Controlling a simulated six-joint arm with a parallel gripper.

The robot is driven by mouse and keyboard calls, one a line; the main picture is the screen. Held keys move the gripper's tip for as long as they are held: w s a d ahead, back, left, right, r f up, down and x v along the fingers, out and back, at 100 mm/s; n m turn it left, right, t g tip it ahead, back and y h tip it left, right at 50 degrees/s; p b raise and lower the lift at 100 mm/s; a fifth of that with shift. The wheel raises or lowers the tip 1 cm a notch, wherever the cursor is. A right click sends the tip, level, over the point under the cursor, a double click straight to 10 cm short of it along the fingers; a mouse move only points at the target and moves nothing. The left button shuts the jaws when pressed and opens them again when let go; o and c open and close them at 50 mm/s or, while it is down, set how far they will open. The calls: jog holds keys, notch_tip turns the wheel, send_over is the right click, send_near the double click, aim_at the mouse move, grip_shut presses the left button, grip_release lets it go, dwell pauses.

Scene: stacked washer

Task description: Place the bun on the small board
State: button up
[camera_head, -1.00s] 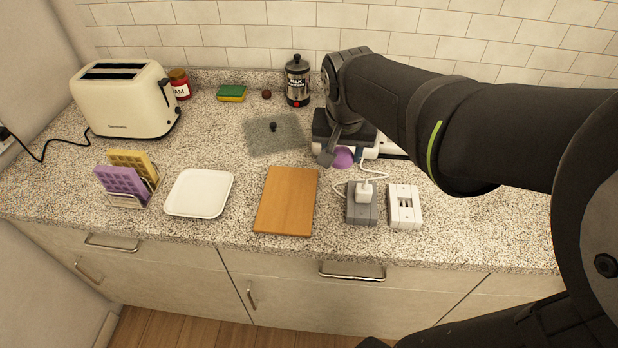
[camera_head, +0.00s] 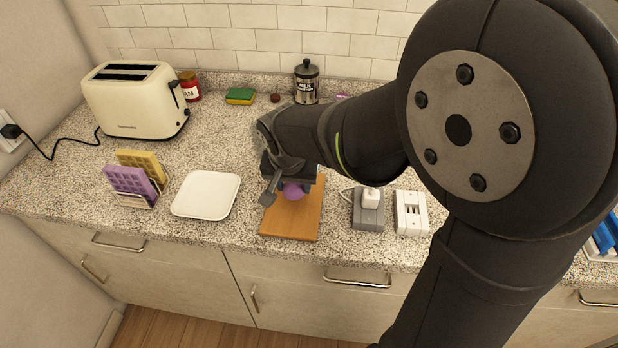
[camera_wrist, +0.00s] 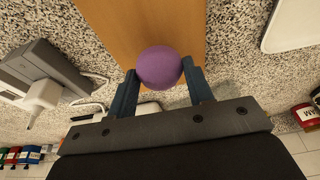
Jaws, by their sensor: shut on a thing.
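The bun is a round purple thing (camera_head: 296,190), held between the fingers of my gripper (camera_head: 290,188). In the wrist view the bun (camera_wrist: 159,67) sits at the tips of both blue-grey fingers, with my gripper (camera_wrist: 160,82) shut on it. The small board is a plain wooden rectangle (camera_head: 293,222) on the counter; it also shows in the wrist view (camera_wrist: 130,22). The bun is over the far part of the board in the head view. I cannot tell whether it touches the board. My arm hides the board's far end.
A white square plate (camera_head: 206,195) lies left of the board. A grey socket with a white plug (camera_head: 368,208) and a white socket block (camera_head: 410,213) stand to its right.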

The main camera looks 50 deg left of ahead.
jog(key=shift+f, duration=1.1)
jog(key=shift+f, duration=0.1)
jog(key=o, duration=1)
jog(key=v, duration=1.2)
